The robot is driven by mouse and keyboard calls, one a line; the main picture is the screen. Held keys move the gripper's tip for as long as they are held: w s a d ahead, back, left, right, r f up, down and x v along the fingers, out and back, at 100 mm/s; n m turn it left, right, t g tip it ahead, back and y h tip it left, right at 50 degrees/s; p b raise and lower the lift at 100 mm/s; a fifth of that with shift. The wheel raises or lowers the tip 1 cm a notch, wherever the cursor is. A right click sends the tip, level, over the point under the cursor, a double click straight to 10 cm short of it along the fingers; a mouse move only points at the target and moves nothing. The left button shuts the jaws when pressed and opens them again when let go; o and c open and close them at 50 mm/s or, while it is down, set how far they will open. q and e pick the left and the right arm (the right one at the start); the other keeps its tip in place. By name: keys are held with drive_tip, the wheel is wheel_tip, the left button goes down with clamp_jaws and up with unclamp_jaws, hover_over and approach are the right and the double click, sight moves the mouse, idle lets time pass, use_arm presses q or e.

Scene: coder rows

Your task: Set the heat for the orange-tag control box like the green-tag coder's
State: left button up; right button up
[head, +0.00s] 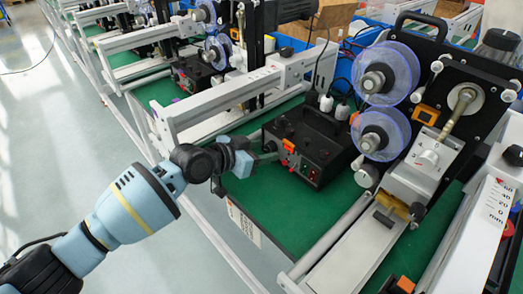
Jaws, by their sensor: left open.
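A black control box (315,143) with a handle on top stands on the green bench surface. Orange-red parts (289,146) show on its left front, and small red parts show lower on its front panel. I cannot read its dial setting. My left gripper (272,153) is open at the left front of this box, close to the orange-red parts; I cannot tell whether it touches. A second black box (194,74) stands farther back, too small to read its tag or knobs. I cannot make out a green tag. My right gripper is not in view.
Blue film reels (386,73) and a coder machine stand right of the box. A white rail (228,96) runs behind my gripper. A metal roller bar (335,235) lies at the front. The green bench (270,205) is clear before the box; floor is open at left.

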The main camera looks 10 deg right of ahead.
use_arm(q)
drive_tip(key=shift+d, duration=0.1)
drive_tip(key=c, duration=1)
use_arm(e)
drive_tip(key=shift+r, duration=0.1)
use_arm(q)
drive_tip(key=shift+r+m+p, duration=0.1)
drive_tip(key=shift+m+p, duration=0.2)
drive_tip(key=shift+s+d+r+m+t+y+p, duration=0.1)
drive_tip(key=shift+m+t+y+p, duration=0.4)
drive_tip(key=shift+m+t+p, duration=0.5)
drive_tip(key=shift+m+t+y+p, duration=0.3)
drive_tip(key=shift+m, duration=0.7)
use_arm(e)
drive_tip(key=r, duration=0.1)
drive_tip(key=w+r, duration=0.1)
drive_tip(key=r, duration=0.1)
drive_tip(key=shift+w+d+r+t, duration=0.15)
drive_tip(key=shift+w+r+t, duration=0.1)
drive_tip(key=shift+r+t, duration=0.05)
use_arm(q)
drive_tip(key=shift+f, duration=0.2)
